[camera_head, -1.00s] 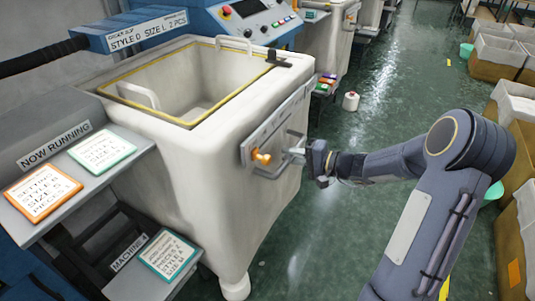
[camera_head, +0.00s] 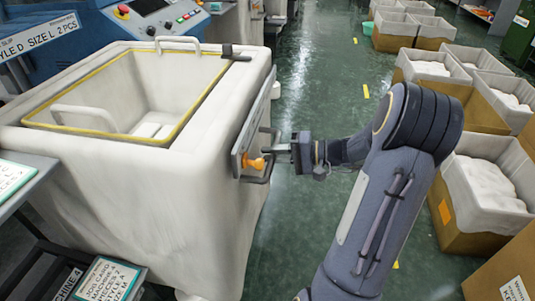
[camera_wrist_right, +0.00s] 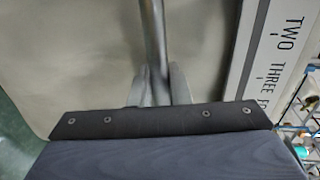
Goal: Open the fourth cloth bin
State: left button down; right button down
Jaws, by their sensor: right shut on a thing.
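A large white cloth bin (camera_head: 150,185) with a yellow-edged open top stands at the left in the head view. Its side facing my right arm carries a metal panel with an orange knob (camera_head: 257,163) and a grey bar handle (camera_head: 262,179). My right gripper (camera_head: 283,148) is at this panel, beside the knob, shut on the handle. In the right wrist view the grey bar (camera_wrist_right: 153,40) runs down between the fingertips (camera_wrist_right: 158,85). A label strip (camera_wrist_right: 262,65) there reads "TWO", "THREE" and a cut-off word. My left gripper is out of view.
A machine control panel (camera_head: 150,15) is behind the bin. Shelves with cards (camera_head: 108,280) are at the lower left. Several cloth-filled boxes (camera_head: 485,185) line the right side, close to my right arm. The green floor aisle (camera_head: 320,70) between is clear.

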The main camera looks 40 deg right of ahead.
jog(key=c, duration=1.4)
grip_release()
jog(key=v, duration=0.7)
jog(key=shift+s+d+p, duration=0.2)
jog(key=shift+s+p, duration=0.1)
jog(key=shift+p, duration=0.1)
jog(key=shift+s, duration=0.1)
